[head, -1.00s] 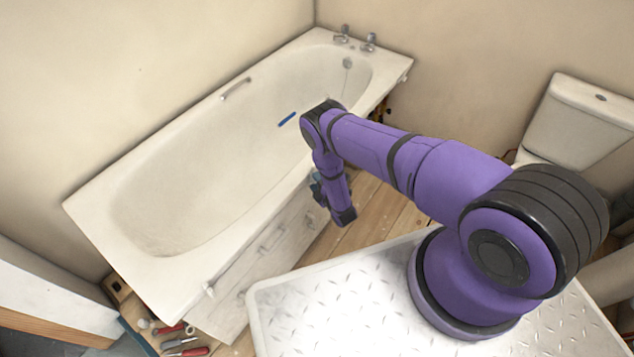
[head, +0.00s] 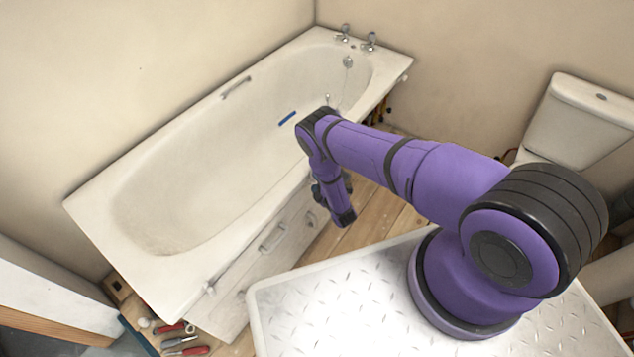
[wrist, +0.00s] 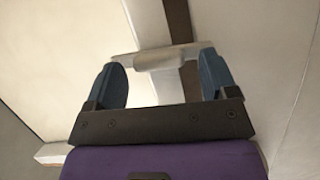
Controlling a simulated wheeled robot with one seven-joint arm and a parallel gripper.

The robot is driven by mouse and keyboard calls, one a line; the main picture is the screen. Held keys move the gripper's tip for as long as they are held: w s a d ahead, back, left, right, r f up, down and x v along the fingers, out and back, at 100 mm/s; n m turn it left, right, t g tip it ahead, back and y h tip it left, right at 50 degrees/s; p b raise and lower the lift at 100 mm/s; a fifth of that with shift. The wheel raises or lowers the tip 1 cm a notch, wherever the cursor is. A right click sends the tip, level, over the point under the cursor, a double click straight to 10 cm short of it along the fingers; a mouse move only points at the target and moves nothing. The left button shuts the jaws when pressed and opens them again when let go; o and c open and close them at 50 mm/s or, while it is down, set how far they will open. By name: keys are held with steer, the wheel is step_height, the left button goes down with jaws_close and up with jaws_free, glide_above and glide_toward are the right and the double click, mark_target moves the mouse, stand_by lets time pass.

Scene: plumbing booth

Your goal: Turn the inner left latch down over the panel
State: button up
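The white bath panel (head: 262,272) stands along the front of the bath, below its rim. My gripper (wrist: 163,58) is open in the wrist view, with two blue-grey fingers spread apart. A white latch-like piece (wrist: 160,63) lies between and just beyond the fingertips, its bar running across the gap; I cannot tell whether the fingers touch it. It looks like the inner left latch, but the head view does not confirm this. In the head view my gripper (head: 318,192) is mostly hidden behind my wrist, close to the bath's front side.
A white latch (head: 209,290) sits at the panel's left end under the bath rim. Red-handled tools (head: 186,351) lie on the floor at the lower left. Wooden floor (head: 375,215) shows between bath and my base.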

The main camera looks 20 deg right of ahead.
steer(key=v, duration=1)
steer(key=shift+s, duration=0.4)
steer(key=shift+d, duration=0.1)
